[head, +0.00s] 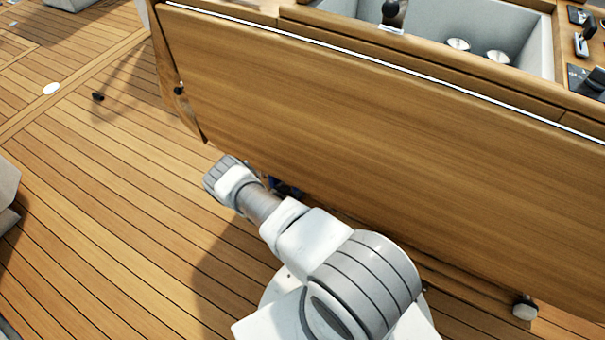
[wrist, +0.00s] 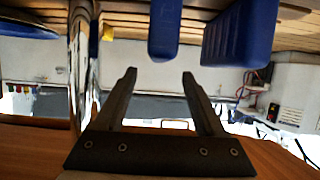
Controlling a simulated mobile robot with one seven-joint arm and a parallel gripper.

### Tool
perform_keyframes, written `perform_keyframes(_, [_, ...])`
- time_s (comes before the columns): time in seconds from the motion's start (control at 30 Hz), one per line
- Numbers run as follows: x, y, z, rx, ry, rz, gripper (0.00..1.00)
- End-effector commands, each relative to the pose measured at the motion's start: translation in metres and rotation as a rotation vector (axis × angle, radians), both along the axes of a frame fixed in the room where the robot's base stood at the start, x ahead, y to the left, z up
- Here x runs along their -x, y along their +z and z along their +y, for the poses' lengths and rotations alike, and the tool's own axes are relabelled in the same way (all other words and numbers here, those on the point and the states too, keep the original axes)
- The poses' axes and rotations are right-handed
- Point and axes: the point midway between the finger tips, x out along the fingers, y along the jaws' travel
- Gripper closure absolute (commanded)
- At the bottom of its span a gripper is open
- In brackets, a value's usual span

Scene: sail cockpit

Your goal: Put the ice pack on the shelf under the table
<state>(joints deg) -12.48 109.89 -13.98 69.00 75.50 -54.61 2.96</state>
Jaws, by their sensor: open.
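The wrist view looks upside down, with wooden slats at its top edge. My gripper (wrist: 160,76) is open there, and its two dark fingers are apart with nothing between them. Two blue objects stand against the slats beyond the fingertips: a narrow smooth one (wrist: 164,30), in line with the gap, and a larger ribbed block (wrist: 240,34) to its right. I cannot tell for sure which is the ice pack. In the head view the table (head: 380,140) hides my gripper, and a small dark-blue patch (head: 287,188) shows beside my arm at its lower edge.
A shiny metal post (wrist: 80,65) stands close left of the fingers in the wrist view. A brown wooden surface (wrist: 265,155) lies close behind the gripper. In the head view, the planked deck (head: 110,210) left of the table is mostly clear.

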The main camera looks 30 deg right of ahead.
Motion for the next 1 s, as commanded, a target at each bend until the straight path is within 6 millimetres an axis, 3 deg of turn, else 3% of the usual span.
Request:
perform_keyframes(0.1, [0.010,0.010,0.017,-0.001,0.001,0.000,0.28])
perform_keyframes(0.3, [0.018,0.015,0.030,0.000,0.000,0.000,0.28])
perform_keyframes(1.0, [0.019,0.015,0.032,0.000,0.000,0.000,0.28])
